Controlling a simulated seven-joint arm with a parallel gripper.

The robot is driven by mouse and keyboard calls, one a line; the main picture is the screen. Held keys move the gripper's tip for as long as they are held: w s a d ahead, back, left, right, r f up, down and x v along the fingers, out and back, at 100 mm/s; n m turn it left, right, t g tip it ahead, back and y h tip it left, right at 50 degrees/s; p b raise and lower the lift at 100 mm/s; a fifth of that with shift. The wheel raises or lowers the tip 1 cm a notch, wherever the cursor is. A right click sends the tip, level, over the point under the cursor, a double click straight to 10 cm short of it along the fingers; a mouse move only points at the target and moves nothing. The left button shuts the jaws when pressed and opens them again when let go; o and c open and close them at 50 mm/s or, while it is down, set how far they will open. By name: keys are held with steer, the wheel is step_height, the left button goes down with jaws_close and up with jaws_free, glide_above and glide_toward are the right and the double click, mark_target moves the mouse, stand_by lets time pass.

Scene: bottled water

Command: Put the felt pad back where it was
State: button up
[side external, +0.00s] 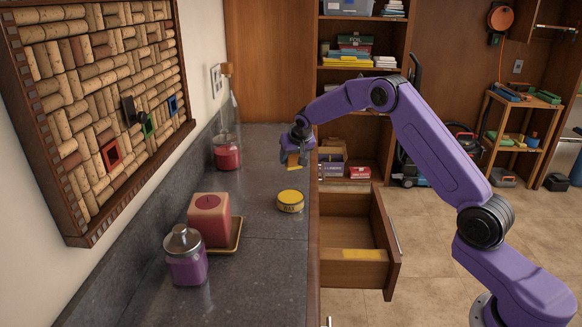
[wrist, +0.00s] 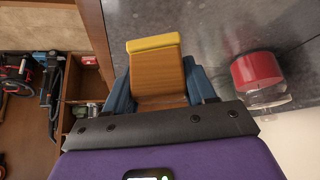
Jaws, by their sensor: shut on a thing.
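My gripper (side external: 297,152) is shut on a wooden block with a yellow layer along its end, which looks like the felt pad (wrist: 157,72). In the wrist view it sits between my two blue fingers, yellow edge outward. In the side view the felt pad (side external: 293,167) hangs over the dark counter, apart from its top, behind the yellow wax tin (side external: 290,201). An open drawer (side external: 345,220) juts out at the counter's right side. A flat yellow patch (side external: 362,254) shows inside its near end; I cannot tell what it is.
A red candle in glass (side external: 227,153) stands near the wall and shows in the wrist view (wrist: 257,72). A square pink candle (side external: 209,219) on a tray and a purple jar (side external: 186,258) stand nearer. The counter (side external: 262,270) is clear at the front right.

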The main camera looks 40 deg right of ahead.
mark_target(291, 177)
steer(key=shift+w+f, duration=0.45)
steer(key=shift+f, duration=1.65)
steer(key=o, duration=1)
steer(key=shift+d+f, duration=0.1)
steer(key=shift+f, duration=0.05)
